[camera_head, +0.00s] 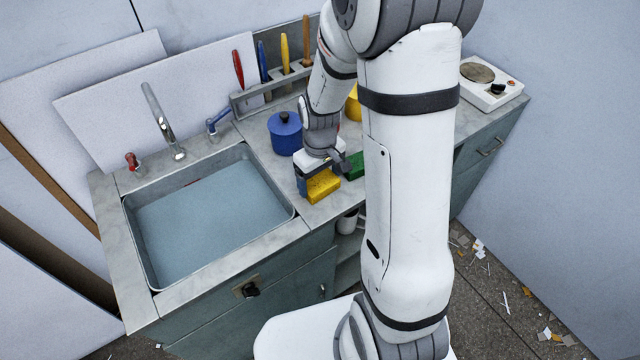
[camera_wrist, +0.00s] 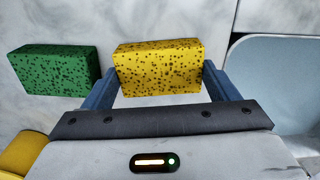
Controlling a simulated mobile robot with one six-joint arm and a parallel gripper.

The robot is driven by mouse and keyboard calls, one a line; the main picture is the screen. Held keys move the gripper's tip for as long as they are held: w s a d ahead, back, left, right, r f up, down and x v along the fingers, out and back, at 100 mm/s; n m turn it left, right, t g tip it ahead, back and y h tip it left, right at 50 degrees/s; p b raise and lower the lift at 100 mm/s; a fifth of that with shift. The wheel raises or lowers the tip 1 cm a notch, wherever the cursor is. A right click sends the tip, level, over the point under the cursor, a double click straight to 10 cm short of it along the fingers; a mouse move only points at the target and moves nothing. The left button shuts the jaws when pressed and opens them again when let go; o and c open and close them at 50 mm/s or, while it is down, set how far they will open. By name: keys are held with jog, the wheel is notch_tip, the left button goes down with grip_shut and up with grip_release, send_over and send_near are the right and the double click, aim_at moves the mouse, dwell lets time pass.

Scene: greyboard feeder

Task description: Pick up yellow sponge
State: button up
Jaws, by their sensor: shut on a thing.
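The yellow sponge (camera_wrist: 158,68) with dark pores is between the blue fingers of my gripper (camera_wrist: 160,85) in the wrist view, with a finger against each short side. My gripper is shut on it. In the head view the yellow sponge (camera_head: 322,186) shows at the front of the counter, below my gripper (camera_head: 318,172), just right of the sink. I cannot tell whether the sponge touches the counter.
A green sponge (camera_wrist: 55,70) lies left of the yellow one in the wrist view. The sink (camera_head: 210,215) is close on the other side. A blue pot (camera_head: 285,134) stands behind. A hot plate (camera_head: 490,84) sits far right.

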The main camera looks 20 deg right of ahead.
aim_at(321, 182)
notch_tip(321, 182, up, 10)
jog(key=shift+r, duration=0.1)
jog(key=o, duration=0.4)
jog(key=c, duration=0.4)
jog(key=shift+o, duration=0.2)
dwell(0.4)
jog(key=shift+s, duration=0.1)
